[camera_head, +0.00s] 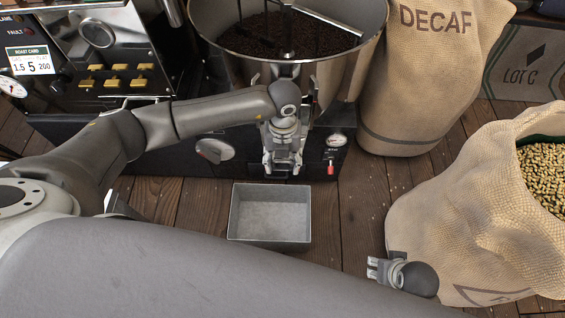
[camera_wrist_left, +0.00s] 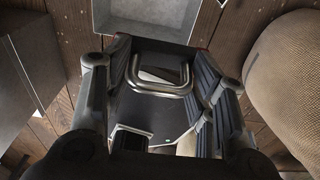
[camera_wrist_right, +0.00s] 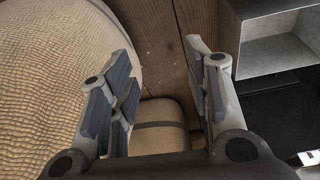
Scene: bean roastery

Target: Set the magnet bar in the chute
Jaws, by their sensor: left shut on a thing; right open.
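My left gripper (camera_head: 283,168) is in front of the roaster's black base, below the round bean drum and behind the metal tray. In the left wrist view its fingers close on a shiny metal loop handle (camera_wrist_left: 162,91), which I take as the magnet bar's. A dark flat surface lies behind the handle. The bar's body and the chute opening cannot be made out clearly; my arm and gripper hide that part in the head view. My right gripper (camera_head: 376,268) is low at the right, beside the open bean sack. Its fingers are apart and empty in the right wrist view (camera_wrist_right: 165,85).
An empty grey metal tray (camera_head: 270,238) stands on the plank floor in front of the roaster. The DECAF sack (camera_head: 420,90) stands right of the drum (camera_head: 222,48). An open sack of pale beans (camera_head: 460,210) is at the right. A red-handled valve (camera_head: 331,167) is close right of my left gripper.

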